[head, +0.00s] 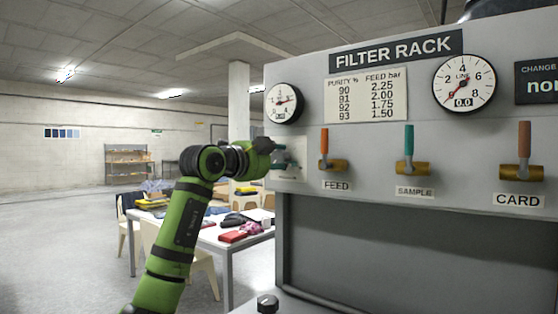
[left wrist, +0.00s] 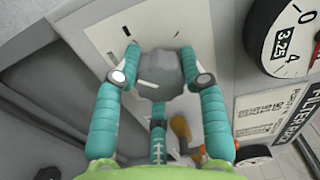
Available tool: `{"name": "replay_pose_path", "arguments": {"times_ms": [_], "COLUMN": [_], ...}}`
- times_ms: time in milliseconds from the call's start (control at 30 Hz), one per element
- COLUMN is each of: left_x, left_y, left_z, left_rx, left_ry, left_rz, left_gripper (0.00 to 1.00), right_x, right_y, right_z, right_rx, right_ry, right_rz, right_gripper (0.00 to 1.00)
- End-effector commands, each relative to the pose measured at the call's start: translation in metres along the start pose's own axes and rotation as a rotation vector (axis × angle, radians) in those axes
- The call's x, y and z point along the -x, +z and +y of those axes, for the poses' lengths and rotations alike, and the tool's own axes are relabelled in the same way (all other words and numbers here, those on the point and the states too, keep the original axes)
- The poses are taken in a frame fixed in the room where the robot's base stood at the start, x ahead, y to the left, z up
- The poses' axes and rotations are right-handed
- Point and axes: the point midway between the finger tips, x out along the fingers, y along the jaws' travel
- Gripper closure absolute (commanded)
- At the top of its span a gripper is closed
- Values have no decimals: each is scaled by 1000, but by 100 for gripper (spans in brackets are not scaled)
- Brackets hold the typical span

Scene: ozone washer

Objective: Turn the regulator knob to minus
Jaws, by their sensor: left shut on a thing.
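The regulator knob (left wrist: 160,72) is a dark grey faceted knob on a pale plate (left wrist: 92,30) in the left wrist view. Two small dark marks show on the plate beyond it; I cannot read them surely. My left gripper (left wrist: 161,76) has its teal fingers on both sides of the knob and is shut on it. In the head view my left gripper (head: 284,156) is at the left end of the filter rack (head: 420,235), below the small gauge (head: 284,103). There the knob is mostly hidden by the gripper. In the wrist view the gauge (left wrist: 290,38) carries a 3.25 readout. My right gripper is not in view.
The FEED valve (head: 325,164), SAMPLE valve (head: 410,168) and CARD valve (head: 522,171) stick out to the right of my gripper. A cluttered table (head: 229,246) stands behind my left arm. Open floor lies at the left.

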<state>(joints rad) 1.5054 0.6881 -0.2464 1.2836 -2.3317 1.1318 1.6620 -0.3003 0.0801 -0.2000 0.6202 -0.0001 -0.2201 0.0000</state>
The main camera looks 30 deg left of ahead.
Motion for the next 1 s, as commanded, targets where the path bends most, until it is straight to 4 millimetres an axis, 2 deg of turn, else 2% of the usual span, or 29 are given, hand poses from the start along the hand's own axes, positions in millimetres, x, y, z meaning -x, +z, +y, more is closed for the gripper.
{"name": "replay_pose_path", "arguments": {"times_ms": [133, 167, 200, 233, 533, 667, 767, 1000], "left_x": [2, 2, 2, 2, 1, 7, 19, 70], "left_y": [1, 1, 1, 1, 0, 1, 1, 2], "left_z": [-4, -4, -4, -4, -2, -1, -2, -1], "left_rx": [4, 4, 4, 3, 1, 1, -2, -3], "left_ry": [-11, -11, -11, -10, -4, -3, -6, -6], "left_rz": [-1, -1, -1, -1, 0, -1, -2, -4], "left_gripper": [91, 54, 38, 34, 34, 34, 34, 34], "right_x": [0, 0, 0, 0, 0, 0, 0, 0], "right_y": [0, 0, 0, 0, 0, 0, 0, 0], "right_z": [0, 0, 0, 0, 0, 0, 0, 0], "right_rx": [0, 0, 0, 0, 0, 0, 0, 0], "right_ry": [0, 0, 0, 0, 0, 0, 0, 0], "right_rz": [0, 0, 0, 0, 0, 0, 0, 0], "right_gripper": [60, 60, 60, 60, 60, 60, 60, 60]}}
